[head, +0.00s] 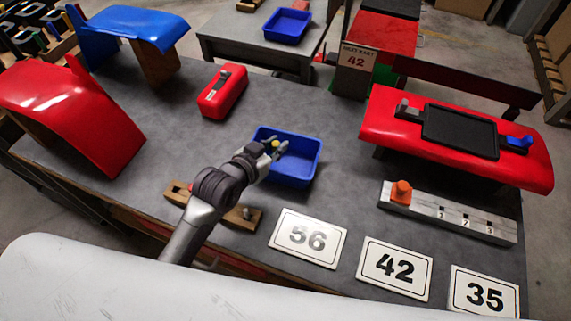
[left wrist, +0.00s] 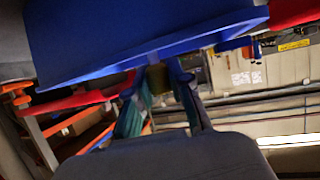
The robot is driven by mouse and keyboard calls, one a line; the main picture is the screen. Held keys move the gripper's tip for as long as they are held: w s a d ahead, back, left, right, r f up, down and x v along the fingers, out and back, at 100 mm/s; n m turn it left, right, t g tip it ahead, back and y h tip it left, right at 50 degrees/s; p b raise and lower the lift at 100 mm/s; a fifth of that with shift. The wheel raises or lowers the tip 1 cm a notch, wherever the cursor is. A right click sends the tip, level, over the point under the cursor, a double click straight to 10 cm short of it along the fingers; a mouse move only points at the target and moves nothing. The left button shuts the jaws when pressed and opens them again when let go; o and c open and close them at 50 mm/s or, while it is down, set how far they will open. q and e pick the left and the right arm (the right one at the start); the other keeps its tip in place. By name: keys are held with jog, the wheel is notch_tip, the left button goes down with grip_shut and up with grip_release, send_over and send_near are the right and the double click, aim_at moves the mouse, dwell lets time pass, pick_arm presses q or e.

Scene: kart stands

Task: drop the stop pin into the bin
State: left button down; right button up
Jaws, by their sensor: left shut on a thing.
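The blue bin (head: 304,176) stands on the grey table near the middle of the head view. My left gripper (head: 276,151) is over the bin's left part, with its fingers toward the bin's back. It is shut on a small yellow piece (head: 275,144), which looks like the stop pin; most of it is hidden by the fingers. In the left wrist view, my left gripper (left wrist: 160,88) has a dull yellow-brown piece (left wrist: 158,78) between its fingers, close to a blue wall of the bin (left wrist: 130,35). My right gripper is out of view.
A wooden block (head: 240,216) lies partly under my left arm. A numbered rail (head: 450,214) with an orange piece (head: 401,190) and a red panel (head: 380,130) stand right. A red box (head: 224,91) sits behind.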

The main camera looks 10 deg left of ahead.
pick_arm(q)
jog(key=c, duration=1)
grip_release()
jog(key=shift+s+a+r, duration=0.1)
jog(key=shift+s, duration=0.05)
jog(key=v, duration=1.1)
jog(key=shift+s+a+r, duration=0.1)
jog(key=shift+s, duration=0.2)
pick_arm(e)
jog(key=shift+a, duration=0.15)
